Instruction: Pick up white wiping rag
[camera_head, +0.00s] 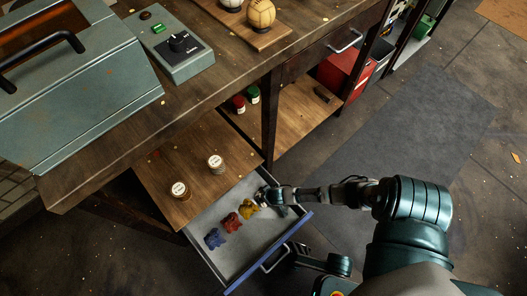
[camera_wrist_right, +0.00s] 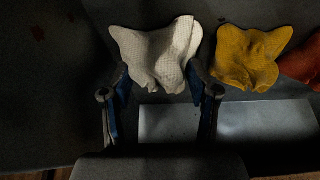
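The white rag (camera_wrist_right: 157,50) lies crumpled on the grey drawer floor in the right wrist view. My right gripper (camera_wrist_right: 160,82) is open, its two fingers apart at the lower left and right edges of the rag. In the head view my right gripper (camera_head: 268,196) reaches into the far right corner of the open drawer (camera_head: 238,258) and hides most of the white rag. Beside it lie a yellow rag (camera_head: 248,209), a red rag (camera_head: 231,222) and a blue rag (camera_head: 214,239). My left gripper (camera_head: 291,254) seems to be by the drawer handle; its fingers are unclear.
The yellow rag (camera_wrist_right: 248,56) is close to the right of the white one in the wrist view. The drawer walls stand close around my right gripper. The workbench (camera_head: 130,130) overhangs at the left.

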